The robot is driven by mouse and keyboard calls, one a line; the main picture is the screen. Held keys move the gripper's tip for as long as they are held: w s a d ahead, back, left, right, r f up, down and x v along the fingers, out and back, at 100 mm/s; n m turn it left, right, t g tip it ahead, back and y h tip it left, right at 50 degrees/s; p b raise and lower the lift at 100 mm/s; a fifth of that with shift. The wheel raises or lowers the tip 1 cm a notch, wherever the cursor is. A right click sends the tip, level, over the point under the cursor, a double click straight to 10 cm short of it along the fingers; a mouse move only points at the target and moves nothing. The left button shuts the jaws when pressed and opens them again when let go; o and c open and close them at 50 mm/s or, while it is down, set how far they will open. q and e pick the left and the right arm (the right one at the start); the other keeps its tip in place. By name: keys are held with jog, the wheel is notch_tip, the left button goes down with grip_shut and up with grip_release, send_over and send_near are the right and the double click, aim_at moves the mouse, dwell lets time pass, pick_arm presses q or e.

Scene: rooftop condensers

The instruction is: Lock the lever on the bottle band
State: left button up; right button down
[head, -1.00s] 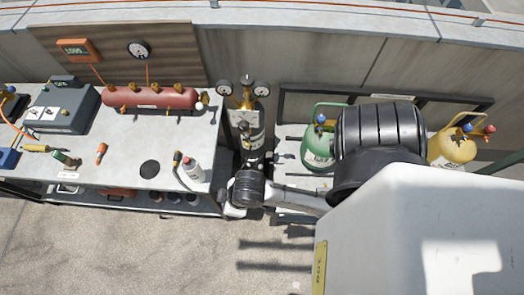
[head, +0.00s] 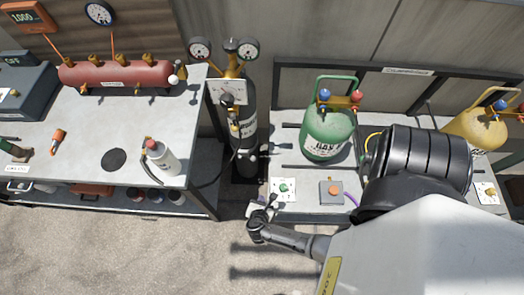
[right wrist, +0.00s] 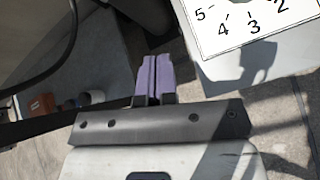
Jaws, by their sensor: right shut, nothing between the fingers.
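The dark gas bottle (head: 247,112) stands upright between the two benches, with two gauges on top. Dark fittings and a small yellow part (head: 234,129) show on its front. I cannot tell for sure which is the band's lever or whether it is locked. My right gripper (head: 268,206) is below and right of the bottle, apart from it, by the right bench's front edge. In the right wrist view its purple fingers (right wrist: 153,78) are together and empty. My left gripper is not in view.
A white numbered dial plate (head: 283,190) is on the right bench (head: 310,207), close to my right gripper; it also shows in the right wrist view (right wrist: 250,22). A grey box with an orange button (head: 331,192) and a green cylinder (head: 327,133) are nearby. A black hose (head: 210,182) hangs left of the bottle.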

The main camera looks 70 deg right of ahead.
jog(key=w+n+t, duration=0.1)
jog(key=n, duration=0.1)
jog(key=n+b, duration=0.3)
jog(key=b, duration=1.1)
send_near(249, 158)
jog(key=shift+d+f, duration=2.15)
jog(key=shift+f, duration=0.4)
jog(key=shift+s, duration=0.3)
jog(key=shift+d, duration=0.1)
